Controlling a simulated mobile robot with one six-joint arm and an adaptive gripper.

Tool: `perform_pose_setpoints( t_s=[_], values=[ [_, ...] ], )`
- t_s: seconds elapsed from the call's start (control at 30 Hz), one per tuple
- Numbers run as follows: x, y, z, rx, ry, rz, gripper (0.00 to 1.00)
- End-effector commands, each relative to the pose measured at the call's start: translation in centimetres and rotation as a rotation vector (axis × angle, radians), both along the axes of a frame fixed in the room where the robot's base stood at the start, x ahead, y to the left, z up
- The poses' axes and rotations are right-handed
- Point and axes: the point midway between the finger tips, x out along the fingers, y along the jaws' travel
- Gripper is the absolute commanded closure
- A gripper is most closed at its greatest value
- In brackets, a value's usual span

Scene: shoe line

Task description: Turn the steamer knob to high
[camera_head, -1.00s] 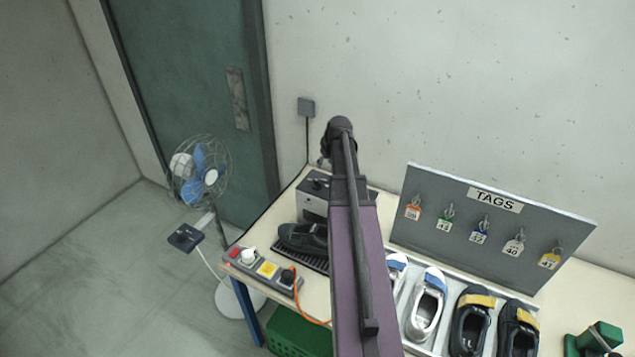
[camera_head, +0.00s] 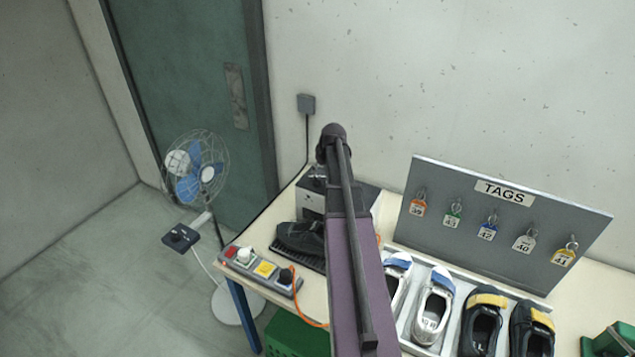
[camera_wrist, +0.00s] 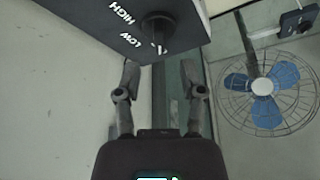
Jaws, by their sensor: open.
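In the wrist view the steamer (camera_wrist: 192,25) fills the top, a dark panel with white LOW and HIGH lettering. Its black knob (camera_wrist: 157,28) sits to the right of the lettering and has a small white mark near its lower edge. I cannot tell exactly where the mark points. My gripper (camera_wrist: 159,75) is open, with one finger on each side just below the knob, and nothing is between the fingers. In the head view the steamer (camera_head: 312,198) stands at the back of the table, partly behind my arm.
A dark shoe (camera_head: 298,236) rests on a black grille before the steamer. A control box (camera_head: 262,270) with coloured buttons lies at the table's left edge. A tray of shoes (camera_head: 410,318) and the TAGS board (camera_head: 470,212) stand right. A fan (camera_head: 196,170) stands left.

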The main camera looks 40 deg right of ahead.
Motion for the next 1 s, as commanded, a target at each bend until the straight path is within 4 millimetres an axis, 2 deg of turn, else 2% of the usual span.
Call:
perform_pose_setpoints(
  t_s=[0.03, 0.5, 1.0],
  values=[
    [0.2, -0.1, -0.8, 0.000, 0.000, 0.000, 0.49],
    [1.6, -0.3, -4.2, 0.000, 0.000, -0.002, 0.49],
    [2.0, -0.4, -4.9, 0.000, 0.000, -0.002, 0.49]
  ],
)
